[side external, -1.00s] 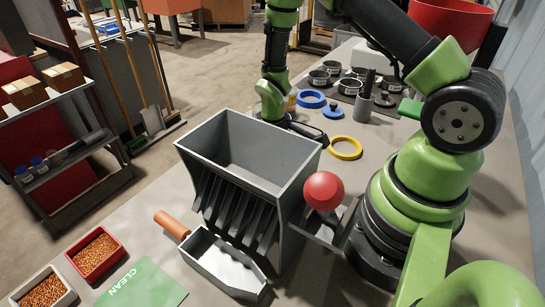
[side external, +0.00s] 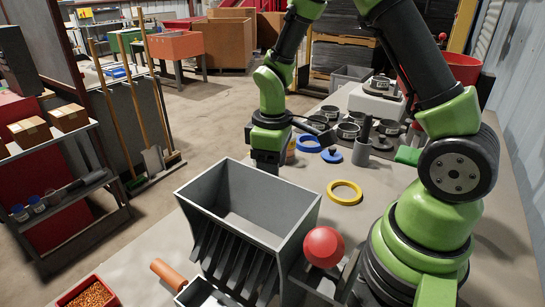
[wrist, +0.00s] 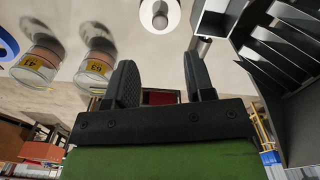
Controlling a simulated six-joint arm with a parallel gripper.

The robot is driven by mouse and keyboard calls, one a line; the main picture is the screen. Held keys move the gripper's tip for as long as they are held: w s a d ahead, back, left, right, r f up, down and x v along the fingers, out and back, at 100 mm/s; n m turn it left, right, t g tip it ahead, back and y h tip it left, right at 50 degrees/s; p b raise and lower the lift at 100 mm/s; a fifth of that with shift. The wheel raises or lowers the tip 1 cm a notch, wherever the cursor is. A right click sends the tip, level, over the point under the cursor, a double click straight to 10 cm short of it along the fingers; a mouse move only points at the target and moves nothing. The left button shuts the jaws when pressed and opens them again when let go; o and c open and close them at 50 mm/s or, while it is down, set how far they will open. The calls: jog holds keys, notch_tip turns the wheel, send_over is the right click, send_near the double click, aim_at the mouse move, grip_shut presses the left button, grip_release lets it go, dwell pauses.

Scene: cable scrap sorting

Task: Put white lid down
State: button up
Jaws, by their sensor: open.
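A white round disc with a grey knob, which looks like the white lid (wrist: 148,14), lies at the top edge of the wrist view, partly cut off. It is ahead of my fingertips and apart from them. My gripper (wrist: 160,78) is open, with nothing between its two black fingers. In the side view my gripper (side external: 266,160) points down just behind the grey hopper, which hides its tips. I cannot make out the lid there. Two glass jars with yellow labels, the nearer jar (wrist: 97,70) and the farther jar (wrist: 38,66), stand left of my fingers in the wrist view.
The grey slotted hopper (side external: 225,238) stands close in front of my gripper. A red ball (side external: 323,246) is at its right. A yellow ring (side external: 345,192), blue rings (side external: 308,144) and several dark cups (side external: 348,131) lie to the right. Bare table lies between hopper and yellow ring.

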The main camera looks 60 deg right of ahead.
jog(key=s+a+r+m+t, duration=0.2)
jog(key=r, duration=0.5)
jog(key=s+a+r+m+t, duration=0.1)
jog(key=s+r+m, duration=0.1)
jog(key=r, duration=0.4)
jog(key=s+a+r+m+t+y, duration=0.2)
jog(key=s+r, duration=0.4)
jog(key=s, duration=0.3)
jog(key=shift+a+r+m+t, duration=0.15)
jog(key=shift+a+m+t, duration=0.6)
jog(key=shift+t, duration=0.35)
